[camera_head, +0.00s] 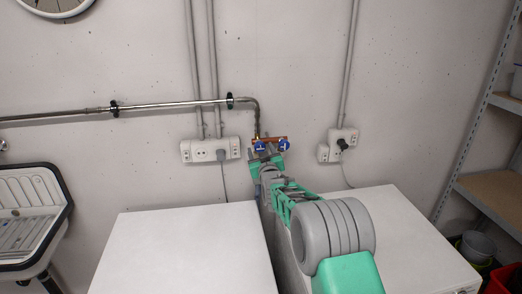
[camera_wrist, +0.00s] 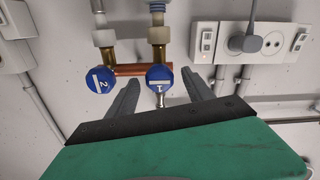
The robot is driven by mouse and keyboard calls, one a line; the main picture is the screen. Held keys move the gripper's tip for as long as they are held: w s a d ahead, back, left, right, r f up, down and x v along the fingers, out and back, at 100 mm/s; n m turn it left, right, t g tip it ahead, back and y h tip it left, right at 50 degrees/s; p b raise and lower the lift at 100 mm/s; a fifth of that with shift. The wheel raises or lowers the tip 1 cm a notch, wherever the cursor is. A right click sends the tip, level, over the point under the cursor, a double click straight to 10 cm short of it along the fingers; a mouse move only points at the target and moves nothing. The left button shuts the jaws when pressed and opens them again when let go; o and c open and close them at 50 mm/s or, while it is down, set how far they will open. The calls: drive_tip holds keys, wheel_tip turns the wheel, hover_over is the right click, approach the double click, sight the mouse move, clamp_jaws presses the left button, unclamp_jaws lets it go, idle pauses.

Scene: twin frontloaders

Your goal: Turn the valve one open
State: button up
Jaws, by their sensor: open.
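Valve one is a round blue knob marked 1 (camera_wrist: 159,77) on the copper and brass pipework. A second blue knob marked 2 (camera_wrist: 99,79) sits to its left in the wrist view. In the head view, two blue knobs show on the wall, the left one (camera_head: 260,147) and the right one (camera_head: 284,145). My gripper (camera_wrist: 160,78) is open, its two grey fingers pointing at the wall. In the wrist view knob 1 lies between the fingertips, with a gap visible on each side. How deep the fingers reach past the knob is unclear.
Two white machine tops, left (camera_head: 180,250) and right (camera_head: 410,225), stand below the valves. Plugged wall sockets (camera_head: 210,150) and (camera_head: 338,144) flank the pipework. A sink (camera_head: 62,185) is at left and a shelf rack (camera_head: 500,185) at right.

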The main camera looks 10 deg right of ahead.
clamp_jaws()
idle(0.6)
